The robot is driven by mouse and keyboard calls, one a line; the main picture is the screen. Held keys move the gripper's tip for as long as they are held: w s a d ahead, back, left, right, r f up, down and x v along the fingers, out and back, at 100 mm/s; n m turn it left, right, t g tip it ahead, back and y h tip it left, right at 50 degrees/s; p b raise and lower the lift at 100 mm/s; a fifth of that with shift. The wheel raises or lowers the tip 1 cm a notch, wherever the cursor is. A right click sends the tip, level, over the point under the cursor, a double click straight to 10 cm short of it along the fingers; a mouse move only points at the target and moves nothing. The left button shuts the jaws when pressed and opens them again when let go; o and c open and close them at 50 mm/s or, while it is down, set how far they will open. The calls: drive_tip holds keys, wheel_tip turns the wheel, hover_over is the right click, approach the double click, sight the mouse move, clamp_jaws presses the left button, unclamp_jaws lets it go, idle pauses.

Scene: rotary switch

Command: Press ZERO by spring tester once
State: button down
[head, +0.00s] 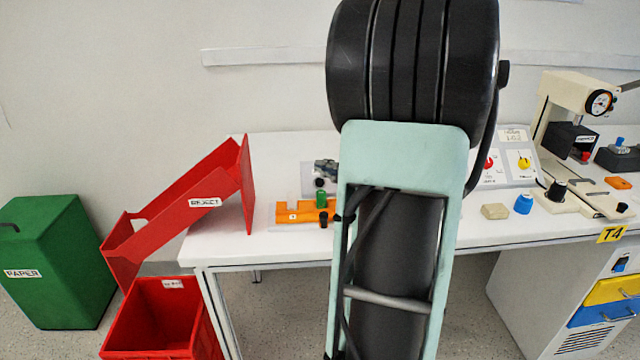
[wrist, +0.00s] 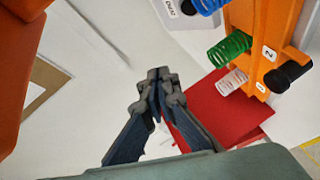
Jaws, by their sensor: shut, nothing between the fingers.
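The cream press with a round dial (head: 600,102), which looks like the spring tester, stands at the right of the bench. A small red button (head: 586,156) shows at its dark lower part; I cannot read ZERO there. In the wrist view, a pale box (wrist: 190,12) with a black knob and a small label is at the top edge; the label is too blurred to read surely. My gripper (wrist: 158,90) is shut and empty, with its fingertips apart from the box and the springs. In the head view my arm hides much of the bench middle.
An orange rack (wrist: 262,42) holds a green spring (wrist: 228,48) beside other springs, right of my gripper, above a red surface (wrist: 222,108). The red REJECT chute (head: 180,210) stands left. A panel with red and yellow knobs (head: 510,165) is right of my arm.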

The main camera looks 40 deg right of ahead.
sight(322, 181)
drive_tip(key=shift+f, duration=0.1)
drive_tip(key=w+f+b, duration=0.1)
drive_tip(key=f, duration=0.1)
drive_tip(key=w+d+f+b, duration=0.2)
drive_tip(key=w+f+b, duration=0.1)
drive_tip(key=shift+d+f, duration=0.2)
drive_tip(key=shift+f, duration=0.1)
drive_tip(key=shift+w+d+f+b, duration=0.3)
drive_tip(key=shift+w+f+b, duration=0.15)
drive_tip(key=shift+b, duration=0.1)
drive_tip(key=shift+f, duration=0.1)
idle(0.9)
drive_tip(key=shift+w+d+f+b, duration=0.15)
drive_tip(key=shift+w+f+b, duration=0.1)
drive_tip(key=shift+b, duration=0.15)
